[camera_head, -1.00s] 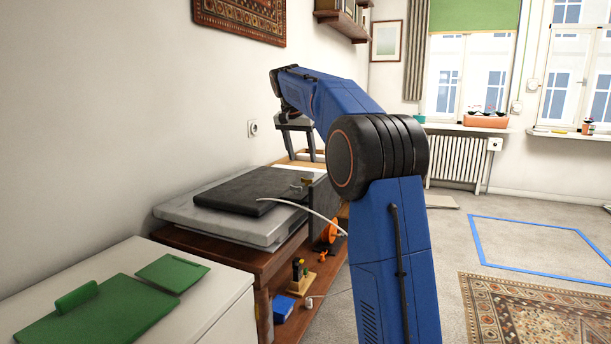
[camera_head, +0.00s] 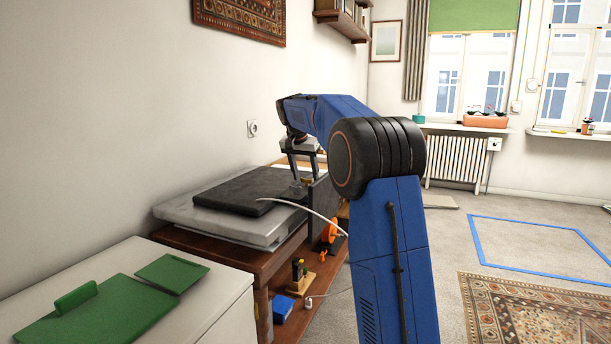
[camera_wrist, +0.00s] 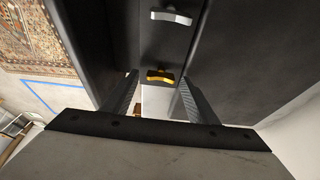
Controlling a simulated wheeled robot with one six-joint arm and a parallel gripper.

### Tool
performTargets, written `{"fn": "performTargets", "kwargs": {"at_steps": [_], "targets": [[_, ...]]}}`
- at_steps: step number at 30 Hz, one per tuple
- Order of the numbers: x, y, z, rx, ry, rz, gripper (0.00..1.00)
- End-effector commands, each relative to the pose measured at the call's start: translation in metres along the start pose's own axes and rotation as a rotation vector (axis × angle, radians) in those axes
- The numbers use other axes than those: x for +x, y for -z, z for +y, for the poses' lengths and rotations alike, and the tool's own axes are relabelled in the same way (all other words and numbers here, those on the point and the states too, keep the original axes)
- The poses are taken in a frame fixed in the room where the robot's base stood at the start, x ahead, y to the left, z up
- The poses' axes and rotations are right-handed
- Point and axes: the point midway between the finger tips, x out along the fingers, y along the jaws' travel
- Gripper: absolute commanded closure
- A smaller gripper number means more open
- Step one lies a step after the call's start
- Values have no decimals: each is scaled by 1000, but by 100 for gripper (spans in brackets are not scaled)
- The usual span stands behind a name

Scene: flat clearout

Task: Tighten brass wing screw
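The brass wing screw (camera_wrist: 160,76) shows in the wrist view as a small yellow, bow-shaped piece on a dark surface. My gripper (camera_wrist: 158,84) is open, with one finger to each side of the screw and visible space between. I cannot tell how far the fingertips stand from it in depth. In the head view my gripper (camera_head: 305,184) points down at the far end of the dark slab (camera_head: 243,190), near an upright dark panel (camera_head: 324,203). The brass screw cannot be made out there among the fingers.
A silver wing-shaped piece (camera_wrist: 171,16) sits beyond the brass screw in the wrist view. A pale cable (camera_head: 313,211) arches over the wooden bench (camera_head: 262,262). An orange wheel (camera_head: 329,231) and a blue box (camera_head: 283,308) are below. Green boards (camera_head: 100,312) lie on the white cabinet.

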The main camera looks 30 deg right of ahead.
Motion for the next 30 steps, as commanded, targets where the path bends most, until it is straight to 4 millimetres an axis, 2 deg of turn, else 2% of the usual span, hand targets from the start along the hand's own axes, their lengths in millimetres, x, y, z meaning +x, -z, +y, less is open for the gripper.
{"fn": "performTargets", "kwargs": {"at_steps": [1, 4, 5, 17, 30], "targets": [[0, 0, 0, 0, 0, 0, 60], [0, 0, 0, 0, 0, 0, 84], [0, 0, 0, 0, 0, 0, 87], [0, 0, 1, -58, 24, 1, 86], [0, 1, 4, -378, 158, 0, 86]]}}
